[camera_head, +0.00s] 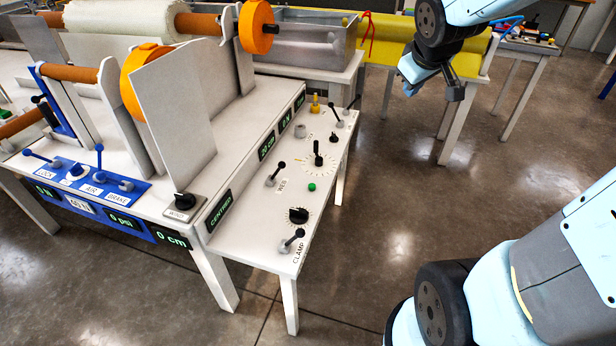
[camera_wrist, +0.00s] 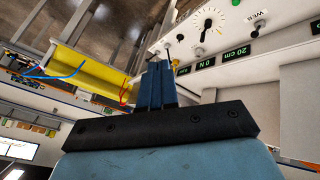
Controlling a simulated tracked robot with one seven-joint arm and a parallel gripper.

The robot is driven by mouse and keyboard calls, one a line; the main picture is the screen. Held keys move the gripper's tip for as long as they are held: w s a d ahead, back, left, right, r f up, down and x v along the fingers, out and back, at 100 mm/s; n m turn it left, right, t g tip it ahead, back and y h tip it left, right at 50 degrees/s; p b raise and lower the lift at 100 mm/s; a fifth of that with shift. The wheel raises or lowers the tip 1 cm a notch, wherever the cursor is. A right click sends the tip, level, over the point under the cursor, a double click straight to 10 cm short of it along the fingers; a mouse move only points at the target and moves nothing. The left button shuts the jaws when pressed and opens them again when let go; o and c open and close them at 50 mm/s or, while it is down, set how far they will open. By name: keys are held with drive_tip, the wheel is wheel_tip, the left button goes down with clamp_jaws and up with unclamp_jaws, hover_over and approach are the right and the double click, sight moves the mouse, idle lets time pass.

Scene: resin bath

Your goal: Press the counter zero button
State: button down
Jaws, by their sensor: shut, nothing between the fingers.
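A small green round button (camera_head: 312,187) sits on the white side panel (camera_head: 262,224), between dark levers and dials; it also shows at the top edge of the wrist view (camera_wrist: 236,3). I cannot read a label that marks it as the counter zero button. A "0 cm" display (camera_head: 172,239) is at the right end of the blue panel. My gripper (camera_head: 455,93) is raised in the air to the right of the panel, well apart from the button. In the wrist view its dark blue fingers (camera_wrist: 157,82) are together and empty.
Levers, a black knob (camera_head: 298,215) and a dial with a pointer (camera_head: 318,160) stand up around the green button. A tall pale plate (camera_head: 172,115) rises behind the side panel. Open floor is right of the panel.

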drive_tip(key=w+a+f+n, duration=0.3)
drive_tip(key=w+f, duration=0.2)
drive_tip(key=w, duration=0.2)
drive_tip(key=n+g+y, duration=0.1)
drive_tip(key=n+y, duration=0.7)
drive_tip(key=n, duration=0.3)
hover_over(314, 186)
wheel_tip(314, 186, down, 26)
drive_tip(key=shift+f, duration=0.25)
drive_tip(key=shift+s, duration=0.1)
drive_tip(key=shift+f, duration=4.35)
